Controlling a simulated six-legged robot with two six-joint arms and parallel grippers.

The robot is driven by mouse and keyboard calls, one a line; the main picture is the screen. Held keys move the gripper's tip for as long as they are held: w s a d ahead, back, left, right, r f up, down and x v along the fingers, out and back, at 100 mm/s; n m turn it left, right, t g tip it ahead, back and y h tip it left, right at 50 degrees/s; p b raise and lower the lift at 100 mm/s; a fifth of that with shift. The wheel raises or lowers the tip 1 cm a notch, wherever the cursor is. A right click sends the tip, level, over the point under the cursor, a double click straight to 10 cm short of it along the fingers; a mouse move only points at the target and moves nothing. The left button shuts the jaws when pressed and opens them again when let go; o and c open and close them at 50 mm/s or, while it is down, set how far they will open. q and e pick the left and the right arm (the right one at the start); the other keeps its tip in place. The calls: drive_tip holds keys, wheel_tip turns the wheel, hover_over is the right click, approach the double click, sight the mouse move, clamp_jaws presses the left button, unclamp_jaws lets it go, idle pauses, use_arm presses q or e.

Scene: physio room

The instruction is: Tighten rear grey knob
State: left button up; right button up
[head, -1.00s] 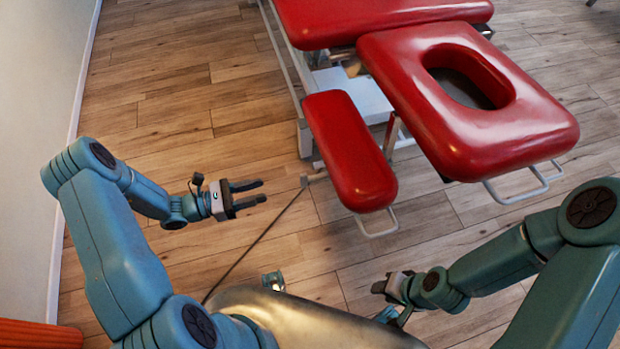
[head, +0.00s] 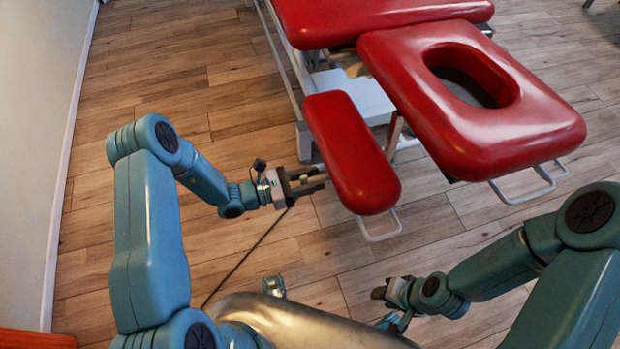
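My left gripper (head: 322,178) reaches in from the left beside the small red armrest pad (head: 350,150) of the treatment table. Its two dark fingers are apart, about as wide as before, and point right towards the pad's left edge. The grey knob on the short rod at that edge is now hidden at the fingers, so I cannot tell whether they touch it. My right gripper (head: 379,292) is low in the middle, away from the table; its fingers are too small and turned to read.
The red headrest (head: 530,130) with its oval hole is at the right, with a metal handle below. A pale metal loop (head: 380,236) sticks out under the armrest. A thin dark line crosses the floor (head: 130,240). A wall stands at far left.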

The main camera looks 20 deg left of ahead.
use_arm(q)
drive_tip(key=shift+c, duration=0.3)
clamp_jaws()
drive_tip(key=m, duration=0.4)
drive_tip(key=shift+s+d+m, duration=0.1)
drive_tip(key=shift+m, duration=0.2)
drive_tip(key=m, duration=0.4)
drive_tip(key=shift+s+m+b, duration=0.1)
drive_tip(key=shift+m+b, duration=0.2)
drive_tip(key=m, duration=0.2)
drive_tip(key=m+b, duration=0.1)
drive_tip(key=m, duration=0.1)
drive_tip(key=shift+d+f+m, duration=0.1)
drive_tip(key=shift+f+m, duration=0.1)
drive_tip(key=shift+m, duration=0.1)
drive_tip(key=shift+s+f+m+b, duration=0.15)
drive_tip(key=shift+m+b, duration=0.3)
drive_tip(key=shift+m, duration=1.65)
